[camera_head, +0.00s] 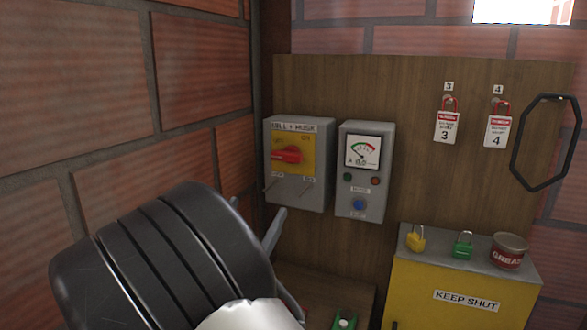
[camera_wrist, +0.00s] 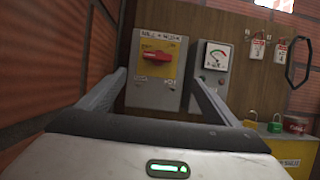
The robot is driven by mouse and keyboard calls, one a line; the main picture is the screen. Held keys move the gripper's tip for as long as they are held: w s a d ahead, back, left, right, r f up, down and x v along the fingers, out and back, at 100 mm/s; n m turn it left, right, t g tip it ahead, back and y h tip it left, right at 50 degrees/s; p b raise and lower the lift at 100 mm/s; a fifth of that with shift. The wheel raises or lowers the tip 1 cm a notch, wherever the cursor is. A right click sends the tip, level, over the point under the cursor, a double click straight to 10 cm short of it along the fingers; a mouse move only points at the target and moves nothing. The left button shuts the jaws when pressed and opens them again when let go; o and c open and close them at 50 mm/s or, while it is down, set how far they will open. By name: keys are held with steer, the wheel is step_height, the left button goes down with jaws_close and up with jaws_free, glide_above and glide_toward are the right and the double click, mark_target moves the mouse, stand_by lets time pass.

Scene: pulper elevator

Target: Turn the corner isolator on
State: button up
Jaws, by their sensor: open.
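The corner isolator is a grey box (camera_head: 299,185) labelled "MILL + HUSK", with a yellow plate, on the wooden board next to the brick corner. Its red handle (camera_head: 287,155) lies roughly horizontal in the head view. The handle also shows in the wrist view (camera_wrist: 157,57), where it is near horizontal as well. My gripper (camera_wrist: 158,82) is open and empty, with its two fingers spread to either side of the isolator's lower part in the wrist view. It is apart from the handle. In the head view my wrist hides part of the gripper.
A grey meter box (camera_head: 365,190) with a dial and buttons stands just right of the isolator. A yellow cabinet (camera_head: 420,285) bears padlocks and a grease tin (camera_head: 508,252). A brick wall (camera_head: 200,75) closes the left side.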

mark_target(284, 159)
steer(key=x, duration=0.5)
steer(key=p+x, duration=0.1)
steer(key=x, duration=0.5)
steer(key=p+x, duration=0.1)
steer(key=x, duration=0.5)
steer(key=shift+w+a, duration=0.25)
steer(key=shift+a, duration=0.05)
steer(key=c, duration=1.1)
steer(key=shift+o, duration=0.2)
